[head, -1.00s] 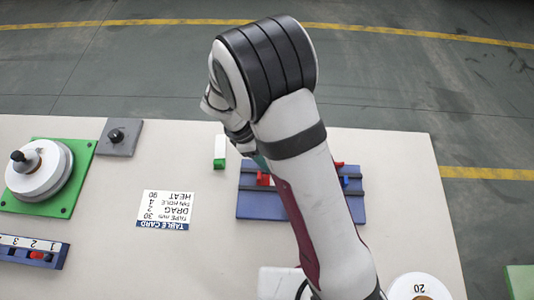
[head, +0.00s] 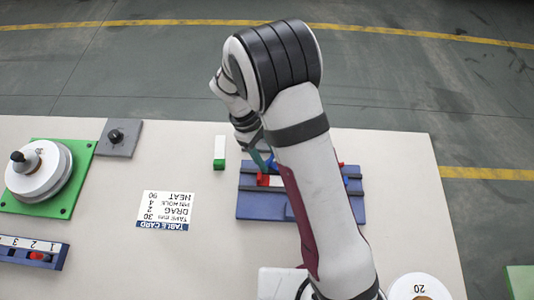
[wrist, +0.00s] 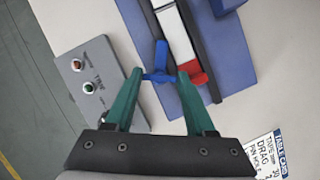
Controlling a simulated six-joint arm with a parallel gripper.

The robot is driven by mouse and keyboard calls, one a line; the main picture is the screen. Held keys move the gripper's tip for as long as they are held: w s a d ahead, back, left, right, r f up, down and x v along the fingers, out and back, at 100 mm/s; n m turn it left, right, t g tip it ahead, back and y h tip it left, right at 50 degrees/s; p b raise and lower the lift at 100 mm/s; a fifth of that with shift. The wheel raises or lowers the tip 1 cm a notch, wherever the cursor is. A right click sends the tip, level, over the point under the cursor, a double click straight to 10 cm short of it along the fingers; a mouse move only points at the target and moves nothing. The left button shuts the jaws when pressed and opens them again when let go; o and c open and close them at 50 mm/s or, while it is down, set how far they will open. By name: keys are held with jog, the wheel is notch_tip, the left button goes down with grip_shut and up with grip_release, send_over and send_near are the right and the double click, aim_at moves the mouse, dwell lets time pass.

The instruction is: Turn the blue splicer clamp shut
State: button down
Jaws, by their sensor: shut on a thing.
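The blue splicer clamp (wrist: 159,63) shows in the wrist view as a small handle with arms, at the edge of the blue splicer (wrist: 235,62). My gripper (wrist: 160,77) has its green fingers on either side of this handle, shut on its arms. In the head view my gripper (head: 262,161) is at the far left part of the splicer (head: 262,208), and the clamp there is hidden by the fingers and arm.
The table card (head: 165,210) lies left of the splicer. A green-and-white block (head: 219,153) stands near its far left corner. Table between is clear.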

jog(key=m+g, duration=0.1)
jog(key=m, duration=0.2)
jog(key=m+y, duration=0.1)
jog(key=m, duration=0.2)
jog(key=shift+w+d+m+g+y, duration=0.1)
jog(key=shift+w+m+g+y, duration=0.05)
jog(key=shift+m+g+y, duration=0.2)
jog(key=m+y, duration=0.1)
jog(key=m, duration=0.1)
jog(key=m+y, duration=0.1)
jog(key=m, duration=0.2)
jog(key=shift+d+m+g, duration=0.15)
jog(key=shift+m+g, duration=0.2)
jog(key=shift+c, duration=1.2)
grip_release()
jog(key=v, duration=1.5)
jog(key=shift+w+r, duration=0.25)
jog(key=shift+r, duration=0.1)
